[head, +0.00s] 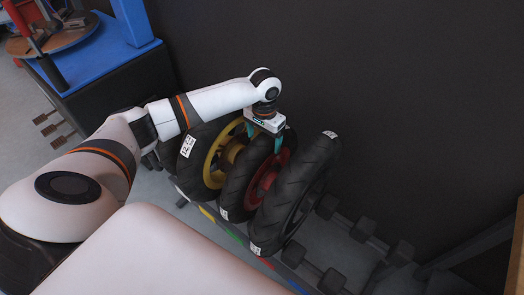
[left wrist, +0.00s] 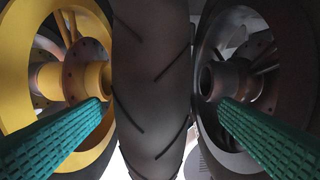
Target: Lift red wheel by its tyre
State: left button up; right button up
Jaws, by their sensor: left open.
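The red wheel has a black tyre (head: 236,185) and a red rim (head: 264,185). It stands upright in a row, between a yellow-rimmed wheel (head: 214,160) and another black tyre (head: 298,195). My left gripper (head: 265,140) is over its top, pointing down, with teal fingers spread. In the left wrist view, the middle tyre (left wrist: 152,70) runs between the two open fingers, with a gap visible on each side. Its red rim does not show there. My right gripper is out of view.
The yellow rim (left wrist: 85,78) and a dark rim (left wrist: 240,80) lie close outside the fingers. A floor rack with coloured marks (head: 236,235) runs beneath the wheels. Dumbbell-like dark blocks (head: 362,228) lie right; a dark wall (head: 400,90) stands behind. A blue bench (head: 100,62) is at upper left.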

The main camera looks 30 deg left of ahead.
pick_arm(q)
jog(key=f, duration=0.1)
jog(key=f+b, duration=0.1)
jog(key=f, duration=0.2)
jog(key=shift+a+f, duration=0.35)
jog(key=shift+a, duration=0.05)
jog(key=shift+f, duration=0.25)
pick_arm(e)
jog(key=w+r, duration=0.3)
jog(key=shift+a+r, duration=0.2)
pick_arm(q)
jog(key=shift+c, duration=0.2)
grip_shut()
jog(key=shift+w+r, duration=0.15)
jog(key=shift+r, duration=0.1)
